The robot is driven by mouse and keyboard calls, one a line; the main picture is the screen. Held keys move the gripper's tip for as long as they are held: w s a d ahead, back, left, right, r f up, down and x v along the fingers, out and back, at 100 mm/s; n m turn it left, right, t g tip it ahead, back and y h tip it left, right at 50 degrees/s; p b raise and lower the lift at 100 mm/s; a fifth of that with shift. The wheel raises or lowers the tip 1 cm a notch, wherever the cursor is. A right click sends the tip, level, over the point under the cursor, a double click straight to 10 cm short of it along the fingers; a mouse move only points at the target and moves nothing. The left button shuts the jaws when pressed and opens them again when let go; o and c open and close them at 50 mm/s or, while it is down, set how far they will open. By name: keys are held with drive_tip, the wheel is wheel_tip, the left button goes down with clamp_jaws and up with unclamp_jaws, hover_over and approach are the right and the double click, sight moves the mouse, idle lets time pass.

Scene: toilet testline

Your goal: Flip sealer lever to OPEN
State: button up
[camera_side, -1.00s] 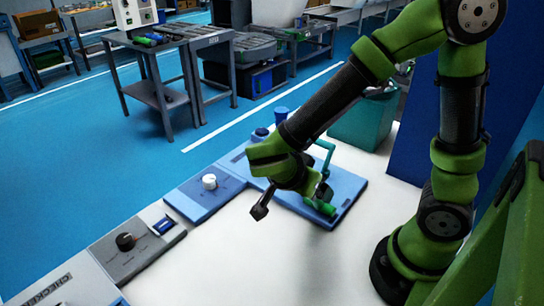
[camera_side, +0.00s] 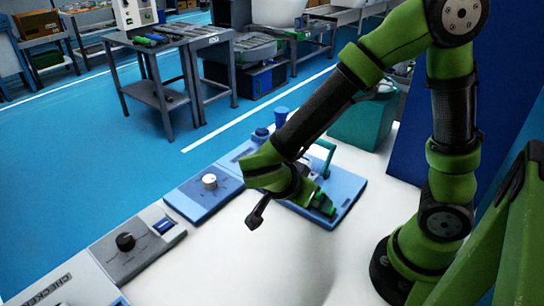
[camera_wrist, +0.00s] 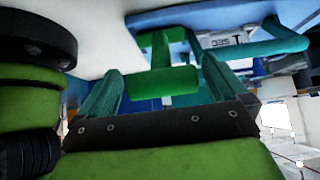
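The blue sealer panel (camera_side: 349,190) lies on the white table, partly hidden by my arm in the side view. A teal curved handle (camera_side: 329,157) rises from it; teal bars also show at right in the wrist view (camera_wrist: 275,45). A green T-shaped lever (camera_wrist: 165,82) sits between my fingers in the wrist view, its stem running up toward the panel. In the side view, green parts (camera_side: 322,204) show low by my gripper (camera_side: 312,196). My gripper (camera_wrist: 163,68) is open, one finger on each side of the green crossbar; contact cannot be told.
A blue panel with a white knob (camera_side: 209,181) and a grey panel with a black knob (camera_side: 125,241) lie left along the table edge. A blue cup (camera_side: 281,115) stands behind my arm. A teal bin (camera_side: 364,123) stands behind the panel. The front table is clear.

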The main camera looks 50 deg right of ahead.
drive_tip(key=v, duration=1.7)
drive_tip(key=d+f+n+t+y, duration=0.1)
drive_tip(key=d+f+n+y, duration=0.4)
drive_tip(key=n, duration=0.9)
drive_tip(key=s+d+r+t+y, duration=0.1)
drive_tip(key=d+r+t+y, duration=0.4)
drive_tip(key=d+t, duration=0.1)
drive_tip(key=shift+s+d+r, duration=0.2)
drive_tip(key=shift+d+r, duration=0.05)
drive_tip(key=shift+d, duration=0.6)
